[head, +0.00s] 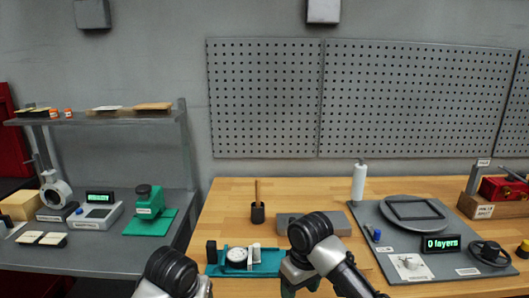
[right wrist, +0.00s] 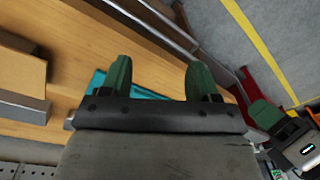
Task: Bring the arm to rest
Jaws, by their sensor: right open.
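My right arm reaches in from the lower right of the head view, its black joint raised over the front of the wooden bench and the forearm bent down. In the right wrist view my right gripper (right wrist: 157,68) has its two dark green fingers spread wide with nothing between them. Part of a teal tray (right wrist: 150,94) shows behind the fingers. In the head view the teal tray (head: 212,270) holds a round white gauge (head: 237,258), left of the right arm.
A grey block (head: 340,220) lies behind my right arm. A black cup (head: 257,214) and a white bottle (head: 359,182) stand farther back. A grey mat (head: 387,222) with a dark frame, display and handwheel (head: 489,252) is at right. A grey bench with shelf (head: 105,262) stands at left.

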